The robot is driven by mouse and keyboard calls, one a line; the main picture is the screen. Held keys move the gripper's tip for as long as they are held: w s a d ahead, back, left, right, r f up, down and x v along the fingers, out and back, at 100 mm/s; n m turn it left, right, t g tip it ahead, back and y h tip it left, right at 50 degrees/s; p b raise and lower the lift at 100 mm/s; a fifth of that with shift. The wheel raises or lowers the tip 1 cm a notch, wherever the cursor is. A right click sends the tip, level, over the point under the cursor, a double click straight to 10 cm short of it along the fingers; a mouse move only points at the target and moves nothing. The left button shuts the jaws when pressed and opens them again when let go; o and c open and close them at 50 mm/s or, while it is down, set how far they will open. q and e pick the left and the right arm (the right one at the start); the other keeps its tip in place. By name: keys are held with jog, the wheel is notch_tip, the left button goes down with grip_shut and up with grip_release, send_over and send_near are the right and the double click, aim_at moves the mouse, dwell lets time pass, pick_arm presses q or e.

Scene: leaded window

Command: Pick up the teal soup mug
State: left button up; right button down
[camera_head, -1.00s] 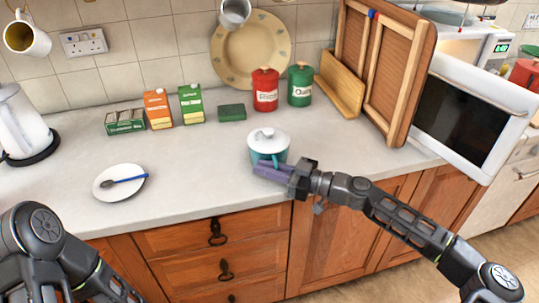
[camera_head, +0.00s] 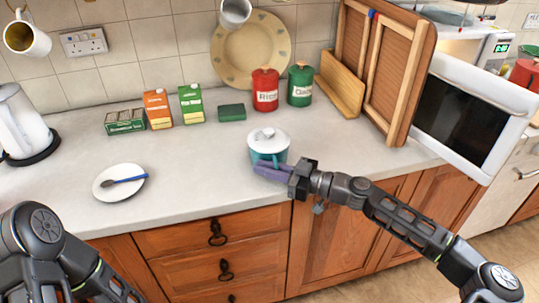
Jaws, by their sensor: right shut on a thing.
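The teal soup mug (camera_head: 268,158) with a white lid (camera_head: 268,141) stands upright at the front of the counter, in the middle of the head view. My right gripper (camera_head: 270,172) reaches in from the right at the mug's front side. Its purple fingers are shut on the mug, at the near side where the handle seems to be. The fingers hide the lower front of the mug, so I cannot tell if its base touches the counter. My left arm shows at the lower left, but its gripper is out of view.
A white plate (camera_head: 107,189) with a blue-handled spoon lies to the left. Cartons (camera_head: 191,104), a green sponge (camera_head: 232,112), and red (camera_head: 265,90) and green (camera_head: 300,85) canisters stand behind. The counter (camera_head: 200,165) between plate and mug is clear. A white microwave (camera_head: 475,118) is right.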

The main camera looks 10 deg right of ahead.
jog(key=shift+r, duration=0.2)
dwell(0.5)
notch_tip(320, 180, up, 10)
jog(key=b, duration=0.1)
jog(key=shift+b, duration=0.3)
jog(key=shift+f, duration=0.15)
dwell(0.5)
